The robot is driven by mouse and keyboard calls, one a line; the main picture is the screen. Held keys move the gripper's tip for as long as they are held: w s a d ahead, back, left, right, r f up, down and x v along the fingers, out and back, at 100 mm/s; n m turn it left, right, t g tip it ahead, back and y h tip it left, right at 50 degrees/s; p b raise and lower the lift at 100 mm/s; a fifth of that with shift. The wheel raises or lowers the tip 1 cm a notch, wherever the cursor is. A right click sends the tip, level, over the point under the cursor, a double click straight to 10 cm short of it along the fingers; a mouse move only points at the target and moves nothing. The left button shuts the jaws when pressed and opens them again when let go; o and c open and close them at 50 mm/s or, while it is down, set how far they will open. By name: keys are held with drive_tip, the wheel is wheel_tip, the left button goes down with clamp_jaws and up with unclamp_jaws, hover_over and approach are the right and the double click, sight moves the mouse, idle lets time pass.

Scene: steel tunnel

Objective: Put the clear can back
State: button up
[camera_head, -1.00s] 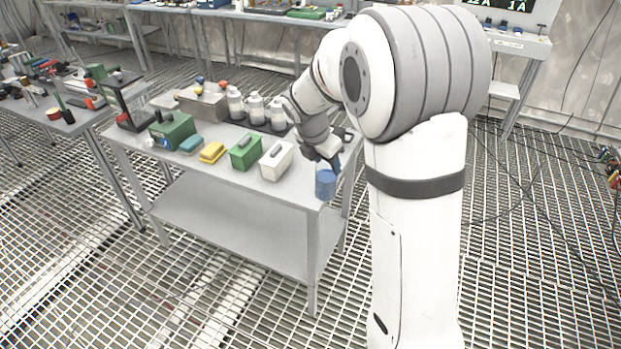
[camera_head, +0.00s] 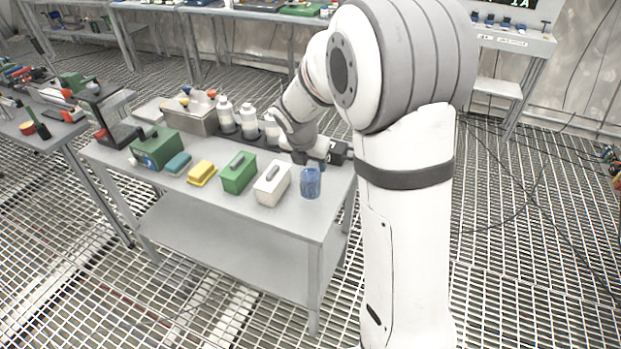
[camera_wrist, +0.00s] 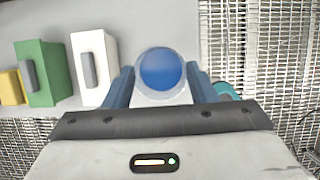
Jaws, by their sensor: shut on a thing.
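The clear can (camera_head: 310,183), with blue showing inside it, is at the right end of the grey table (camera_head: 240,212), to the right of the white box. My gripper (camera_head: 312,165) is shut on it from behind. In the wrist view the can (camera_wrist: 160,72) shows its round blue end between the two blue-grey fingers of my gripper (camera_wrist: 160,85). I cannot tell whether the can's bottom touches the tabletop.
A white box (camera_head: 272,184), a green box (camera_head: 238,174) and a yellow box (camera_head: 202,173) stand in a row left of the can. White bottles (camera_head: 248,120) stand behind them. A teal thing (camera_wrist: 226,90) shows partly behind the right finger.

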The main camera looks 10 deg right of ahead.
sight(311, 175)
drive_tip(key=shift+x, duration=0.75)
drive_tip(key=shift+s+d+f, duration=0.1)
drive_tip(key=shift+s+f, duration=0.1)
drive_tip(key=shift+f, duration=1.45)
drive_tip(key=shift+f+b, duration=0.15)
drive_tip(key=shift+b, duration=0.15)
drive_tip(key=o, duration=1.4)
drive_tip(key=shift+o, duration=0.2)
